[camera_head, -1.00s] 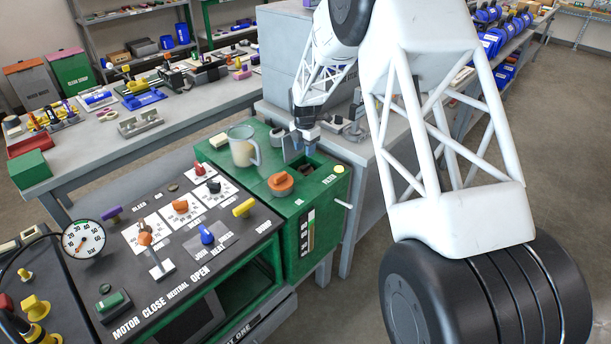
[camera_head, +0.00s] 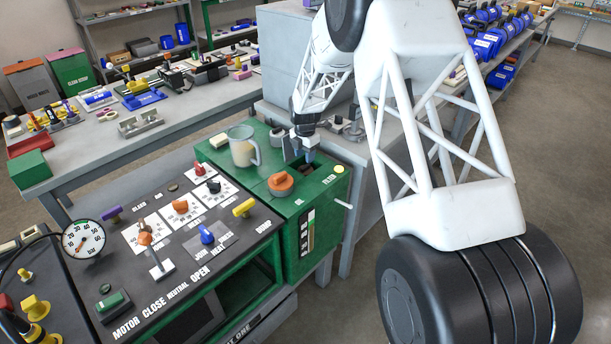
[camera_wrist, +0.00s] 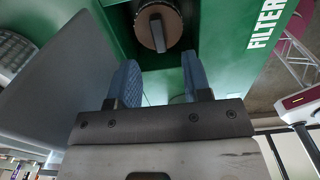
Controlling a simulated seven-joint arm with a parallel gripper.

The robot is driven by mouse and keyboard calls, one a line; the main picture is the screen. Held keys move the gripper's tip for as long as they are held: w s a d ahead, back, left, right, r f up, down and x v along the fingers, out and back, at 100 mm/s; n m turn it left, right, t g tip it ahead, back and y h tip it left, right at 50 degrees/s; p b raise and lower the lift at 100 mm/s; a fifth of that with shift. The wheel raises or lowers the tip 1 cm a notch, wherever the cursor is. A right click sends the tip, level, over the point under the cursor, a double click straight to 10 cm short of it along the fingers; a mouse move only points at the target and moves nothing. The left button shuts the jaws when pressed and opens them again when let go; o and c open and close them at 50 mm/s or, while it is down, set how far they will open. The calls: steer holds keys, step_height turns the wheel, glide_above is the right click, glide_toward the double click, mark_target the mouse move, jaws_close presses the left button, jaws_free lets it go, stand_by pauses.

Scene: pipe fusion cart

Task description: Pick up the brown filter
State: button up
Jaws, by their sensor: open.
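The brown filter (camera_wrist: 158,27) shows at the top of the wrist view as a round brown disc with a dark bar handle across it. It sits in a recess of the green unit (camera_wrist: 225,40), beside the white word FILTER. In the head view my gripper (camera_head: 303,157) is over the dark opening in the top of the green unit, and the filter is hard to make out there. In the wrist view my gripper (camera_wrist: 160,80) is open, with blue pads and nothing between them. The filter lies beyond the fingertips, apart from them.
An orange cap (camera_head: 281,184) and a clear jug (camera_head: 243,147) stand on the green unit near the opening. A control panel (camera_head: 185,232) with knobs and levers is at the left. A grey plate (camera_wrist: 50,85) is close to my gripper's left in the wrist view.

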mark_target(305, 166)
steer(key=shift+f, duration=2.5)
jaws_close()
